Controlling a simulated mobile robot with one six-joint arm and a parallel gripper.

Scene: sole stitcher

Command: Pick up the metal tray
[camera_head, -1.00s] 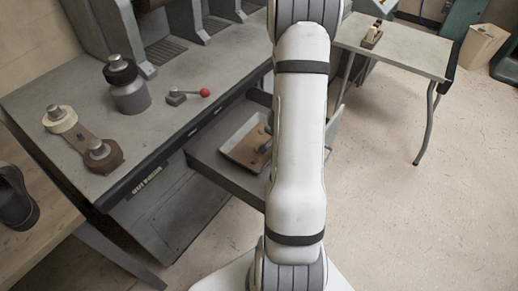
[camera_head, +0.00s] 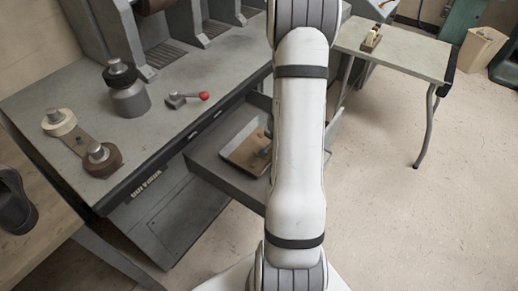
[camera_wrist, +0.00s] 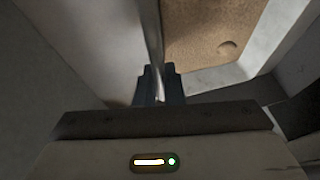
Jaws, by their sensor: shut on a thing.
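The metal tray (camera_head: 232,163) is a shallow, light-rimmed tray with a brown inside. In the head view it sits in the grey recess below the machine's worktop, and my arm hides its right part. In the wrist view its thin wall (camera_wrist: 150,30) runs up from between my fingers, with the brown inside to the right. My gripper (camera_wrist: 160,88) is shut on that wall. Whether the tray is clear of the surface under it cannot be told.
The grey worktop (camera_head: 190,110) overhangs beside the tray, with a red-knobbed lever (camera_head: 188,98) and a grey canister (camera_head: 128,92) on it. Grey walls of the recess (camera_wrist: 45,70) lie close to my gripper. Floor (camera_head: 400,215) is open at the right.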

